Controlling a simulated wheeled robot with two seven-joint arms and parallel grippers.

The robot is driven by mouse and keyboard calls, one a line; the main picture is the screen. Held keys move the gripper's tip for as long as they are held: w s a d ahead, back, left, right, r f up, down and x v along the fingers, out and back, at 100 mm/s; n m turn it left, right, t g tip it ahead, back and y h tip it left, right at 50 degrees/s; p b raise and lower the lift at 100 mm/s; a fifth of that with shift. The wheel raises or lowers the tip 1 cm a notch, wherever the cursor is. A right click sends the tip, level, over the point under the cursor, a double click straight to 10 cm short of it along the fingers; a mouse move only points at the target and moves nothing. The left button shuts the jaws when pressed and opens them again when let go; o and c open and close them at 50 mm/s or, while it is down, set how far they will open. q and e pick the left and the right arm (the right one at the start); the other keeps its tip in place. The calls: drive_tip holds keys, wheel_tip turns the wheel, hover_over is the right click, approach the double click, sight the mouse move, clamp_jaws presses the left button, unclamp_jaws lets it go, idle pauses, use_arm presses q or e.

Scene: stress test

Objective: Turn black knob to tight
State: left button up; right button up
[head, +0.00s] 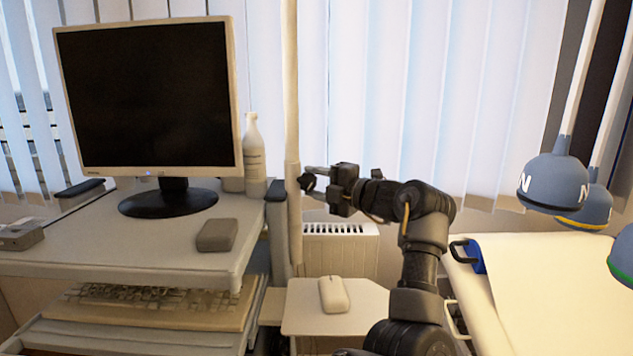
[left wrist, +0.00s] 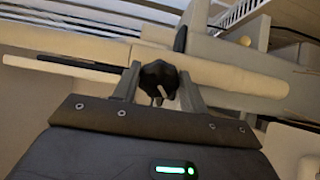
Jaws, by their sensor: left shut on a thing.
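The black knob (head: 306,182) sits on the side of a cream upright pole (head: 292,120), to the right of the monitor. My left gripper (head: 316,182) reaches it from the right and is shut on it. In the left wrist view the knob (left wrist: 158,78) is a dark lobed shape between the two grey fingers of the left gripper (left wrist: 160,88), with the cream pole behind it. The knob's marking and turn angle cannot be made out. My right gripper is in neither view.
A monitor (head: 150,95) and a white bottle (head: 253,155) stand on the cart (head: 100,250) at left. A white mouse (head: 334,294) lies on a small shelf below my arm. Blue-grey lamps (head: 553,178) hang at right over a covered bed (head: 565,275).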

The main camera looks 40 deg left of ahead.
use_arm(q)
drive_tip(key=shift+r, duration=0.15)
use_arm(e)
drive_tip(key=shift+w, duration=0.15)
use_arm(q)
drive_tip(key=o, duration=1)
drive_tip(key=shift+c, duration=0.2)
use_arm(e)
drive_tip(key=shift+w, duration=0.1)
use_arm(q)
drive_tip(key=shift+d, duration=0.1)
